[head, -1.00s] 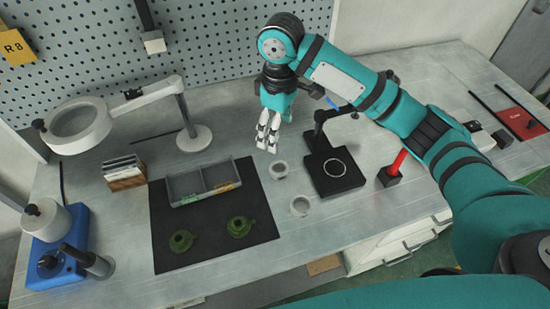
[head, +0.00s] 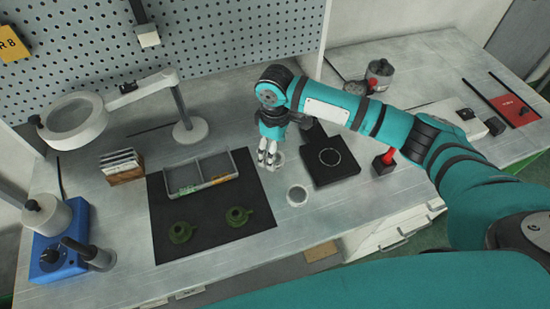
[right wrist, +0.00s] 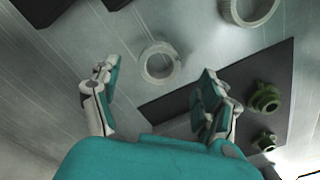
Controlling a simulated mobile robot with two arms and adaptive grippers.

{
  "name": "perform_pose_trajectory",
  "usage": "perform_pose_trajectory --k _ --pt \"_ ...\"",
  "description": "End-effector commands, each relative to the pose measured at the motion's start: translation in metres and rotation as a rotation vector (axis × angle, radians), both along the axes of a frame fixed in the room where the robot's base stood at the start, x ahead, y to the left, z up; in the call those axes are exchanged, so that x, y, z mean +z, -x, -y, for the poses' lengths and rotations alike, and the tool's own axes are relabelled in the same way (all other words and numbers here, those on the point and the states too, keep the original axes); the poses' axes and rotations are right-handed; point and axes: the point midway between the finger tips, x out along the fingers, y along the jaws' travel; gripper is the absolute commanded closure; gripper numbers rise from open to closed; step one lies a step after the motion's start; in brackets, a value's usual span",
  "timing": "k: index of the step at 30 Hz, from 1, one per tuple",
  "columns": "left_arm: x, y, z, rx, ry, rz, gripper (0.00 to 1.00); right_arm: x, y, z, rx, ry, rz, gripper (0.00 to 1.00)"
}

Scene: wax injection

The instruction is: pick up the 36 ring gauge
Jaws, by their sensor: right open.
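Two pale metal ring gauges stand on the table right of the dark mat; I cannot read a size on either. The rear ring gauge (head: 280,157) is partly hidden by my right gripper (head: 268,165). The front ring gauge (head: 297,204) is in full view. In the right wrist view, one ring gauge (right wrist: 175,76) appears between the open, empty fingers of my right gripper (right wrist: 158,68), beyond the tips. The other, larger-looking ring gauge (right wrist: 252,24) is cut off by the top edge. My left gripper is not in view.
A black stand (head: 343,175) and a red-handled tool (head: 385,160) are to the right. A magnifier lamp (head: 190,130) stands behind. The front table strip is clear.

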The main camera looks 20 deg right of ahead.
Motion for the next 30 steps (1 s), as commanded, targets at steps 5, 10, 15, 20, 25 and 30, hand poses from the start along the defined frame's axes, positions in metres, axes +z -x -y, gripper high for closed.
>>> perform_pose_trajectory --k 5,10,15,20,25,30 --pt "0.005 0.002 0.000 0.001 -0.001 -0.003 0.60 -0.028 0.000 0.000 0.000 0.002 -0.004 0.22" --pt "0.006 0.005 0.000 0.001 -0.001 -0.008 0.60 -0.038 0.000 0.000 0.001 0.001 -0.001 0.22" --pt "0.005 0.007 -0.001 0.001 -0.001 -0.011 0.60 -0.038 0.000 0.000 0.001 0.001 0.001 0.22" --pt "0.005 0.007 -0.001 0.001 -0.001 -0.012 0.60 -0.038 0.000 0.000 0.001 0.001 0.000 0.41" --pt "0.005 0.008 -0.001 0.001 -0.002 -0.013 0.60 -0.038 0.000 0.000 0.001 0.001 0.000 0.64" --pt "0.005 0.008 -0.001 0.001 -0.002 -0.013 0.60 -0.038 0.000 0.001 0.001 0.001 0.000 0.86"
